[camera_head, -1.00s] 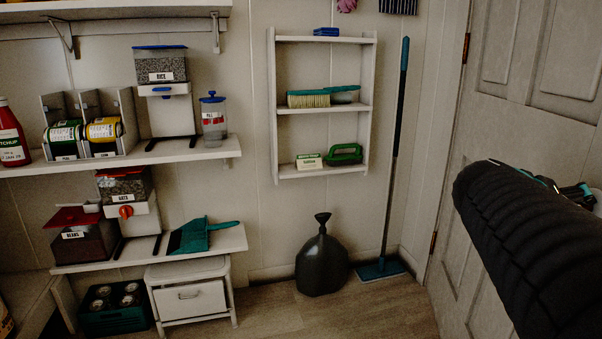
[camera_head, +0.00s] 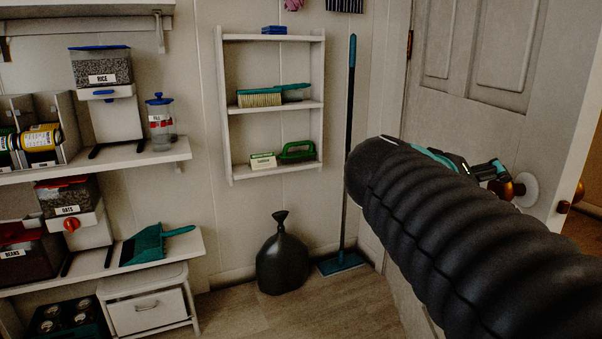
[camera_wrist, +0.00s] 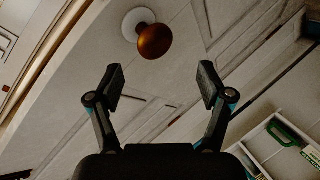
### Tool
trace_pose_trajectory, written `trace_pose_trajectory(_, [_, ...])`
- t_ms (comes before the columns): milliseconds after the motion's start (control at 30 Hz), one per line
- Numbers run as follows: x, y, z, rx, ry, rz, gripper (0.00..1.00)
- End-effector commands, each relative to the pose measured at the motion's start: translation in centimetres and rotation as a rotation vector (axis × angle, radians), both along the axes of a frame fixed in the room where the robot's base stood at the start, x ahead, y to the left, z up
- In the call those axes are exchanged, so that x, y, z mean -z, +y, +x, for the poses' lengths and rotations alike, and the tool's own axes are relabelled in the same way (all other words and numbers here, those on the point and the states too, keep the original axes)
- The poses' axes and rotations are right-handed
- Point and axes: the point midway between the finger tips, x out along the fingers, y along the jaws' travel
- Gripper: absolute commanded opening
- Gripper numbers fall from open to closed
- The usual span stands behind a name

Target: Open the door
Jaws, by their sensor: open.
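The white panelled door (camera_head: 472,55) stands at the right in the head view. A brass knob (camera_head: 512,190) with a white round plate is on the near face, partly behind my gripper (camera_head: 490,170). In the wrist view the knob (camera_wrist: 154,41) lies beyond the fingertips, slightly left of their middle. My gripper (camera_wrist: 160,80) is open, with nothing between its fingers.
A wall shelf (camera_head: 225,105) with brushes hangs beside the door. A teal mop (camera_head: 344,262) leans in the corner near a dark bag (camera_head: 283,262). Pantry shelves (camera_head: 140,160) with food dispensers fill the left. Some floor in front is clear.

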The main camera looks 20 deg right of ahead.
Motion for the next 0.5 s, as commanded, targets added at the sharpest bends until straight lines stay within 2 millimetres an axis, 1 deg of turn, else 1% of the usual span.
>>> trace_pose_trajectory(33, [-0.2,0.6,0.0,-0.005,-0.001,0.0,0.79])
trace_pose_trajectory(200, [-0.6,1.9,-0.3,-0.003,0.001,0.0,0.79])
trace_pose_trajectory(333, [-0.7,2.4,-0.5,-0.002,0.001,0.0,0.79])
trace_pose_trajectory(500, [-0.8,2.6,-0.6,-0.001,0.001,0.001,0.79])
